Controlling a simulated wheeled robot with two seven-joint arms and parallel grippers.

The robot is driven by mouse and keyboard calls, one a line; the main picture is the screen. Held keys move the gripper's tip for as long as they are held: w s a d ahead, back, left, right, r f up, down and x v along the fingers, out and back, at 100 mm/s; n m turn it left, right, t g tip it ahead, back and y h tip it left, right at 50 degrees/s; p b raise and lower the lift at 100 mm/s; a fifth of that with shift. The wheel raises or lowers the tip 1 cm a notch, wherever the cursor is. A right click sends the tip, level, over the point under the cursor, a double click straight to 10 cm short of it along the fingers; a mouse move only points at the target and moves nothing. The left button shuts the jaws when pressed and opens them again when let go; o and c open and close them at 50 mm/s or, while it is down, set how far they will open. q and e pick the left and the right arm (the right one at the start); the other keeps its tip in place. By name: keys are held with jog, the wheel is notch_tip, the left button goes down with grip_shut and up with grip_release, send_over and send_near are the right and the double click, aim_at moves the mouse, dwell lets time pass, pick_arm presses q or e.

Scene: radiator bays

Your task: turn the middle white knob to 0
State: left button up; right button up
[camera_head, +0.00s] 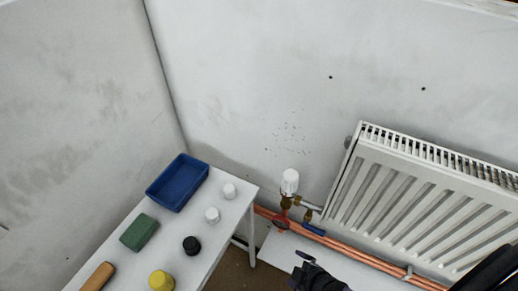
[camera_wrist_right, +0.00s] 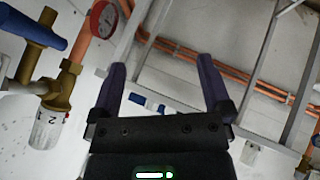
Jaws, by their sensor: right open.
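A white radiator valve knob (camera_head: 289,182) stands upright on a brass valve at the left end of the radiator. In the right wrist view the white knob (camera_wrist_right: 48,130) shows at the left, with the numerals 1 and 2 readable on it; a 0 is not readable. My right gripper (camera_head: 303,264) is below and slightly right of the knob in the head view, apart from it. In the right wrist view the gripper (camera_wrist_right: 162,62) is open and has nothing between its fingers. My left gripper is not in view.
A white radiator (camera_head: 430,205) is at the right. Copper pipes (camera_head: 345,250), a red gauge (camera_wrist_right: 104,19) and a blue lever (camera_head: 314,229) are near the valve. A white table (camera_head: 225,230) at the left holds a blue tray (camera_head: 150,191), a green block (camera_head: 139,232) and small white, black and yellow pieces.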

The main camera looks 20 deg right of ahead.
jog(key=w+a+r+n+t+y, duration=0.2)
jog(key=w+r+n+y, duration=0.1)
jog(key=w+r+n, duration=0.3)
notch_tip(320, 180, up, 20)
jog(key=n+g+h+p, duration=0.4)
jog(key=n+g+p, duration=0.15)
jog(key=n, duration=1.45)
send_over(292, 175)
jog(key=s, duration=0.4)
jog(key=b+x, duration=0.1)
jog(key=x, duration=0.2)
jog(key=b+x, duration=0.1)
jog(key=x, duration=0.2)
jog(key=b+x, duration=0.2)
jog(key=x, duration=0.1)
jog(key=shift+w+d+f, duration=0.1)
jog(key=shift+d, duration=0.2)
jog(key=shift+w+f, duration=0.15)
jog(key=shift+f, duration=0.3)
jog(key=shift+c, duration=0.3)
